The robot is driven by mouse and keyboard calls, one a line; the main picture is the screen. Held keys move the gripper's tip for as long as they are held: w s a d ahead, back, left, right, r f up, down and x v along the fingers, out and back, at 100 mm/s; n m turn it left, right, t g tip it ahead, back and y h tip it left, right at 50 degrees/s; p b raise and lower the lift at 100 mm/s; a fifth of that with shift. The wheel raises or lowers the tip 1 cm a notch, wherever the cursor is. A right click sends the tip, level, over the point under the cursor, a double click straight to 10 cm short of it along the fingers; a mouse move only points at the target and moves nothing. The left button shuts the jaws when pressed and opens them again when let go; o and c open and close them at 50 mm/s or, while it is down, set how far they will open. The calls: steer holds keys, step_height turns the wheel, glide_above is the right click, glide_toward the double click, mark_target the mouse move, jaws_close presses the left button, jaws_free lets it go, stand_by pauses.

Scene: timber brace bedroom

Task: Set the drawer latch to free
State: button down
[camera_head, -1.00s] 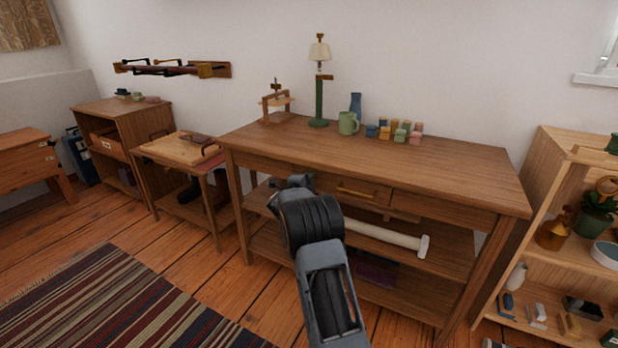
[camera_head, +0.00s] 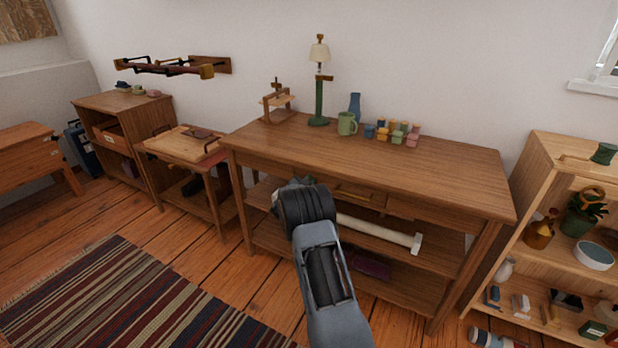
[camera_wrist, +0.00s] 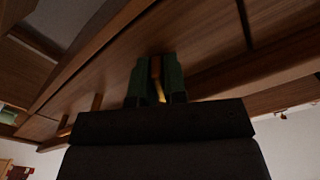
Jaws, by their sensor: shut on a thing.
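The wooden desk's drawer (camera_head: 345,195) has a brass-coloured handle (camera_head: 355,192) and shows just right of my arm in the head view. In the wrist view, my gripper (camera_wrist: 157,75) has its green fingers shut on a small brown and brass-coloured piece, which appears to be the drawer latch (camera_wrist: 160,92). It sits against the wooden desk front (camera_wrist: 205,50). The fingers cover most of the latch, so its setting cannot be read. In the head view my arm hides the latch and the fingertips.
A white roll (camera_head: 378,233) lies on the shelf below. An open shelf unit (camera_head: 535,185) stands at right. A striped rug (camera_head: 130,300) covers the floor at left.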

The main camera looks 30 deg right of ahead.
steer(key=n+p, duration=0.2)
steer(key=n, duration=0.3)
steer(key=shift+p, duration=0.3)
stand_by(0.5)
steer(key=c, duration=1.2)
jaws_free()
steer(key=p+v, duration=0.2)
steer(key=v, duration=1.1)
steer(key=shift+s+a, duration=0.2)
steer(key=shift+a, duration=0.15)
steer(key=shift+f, duration=0.1)
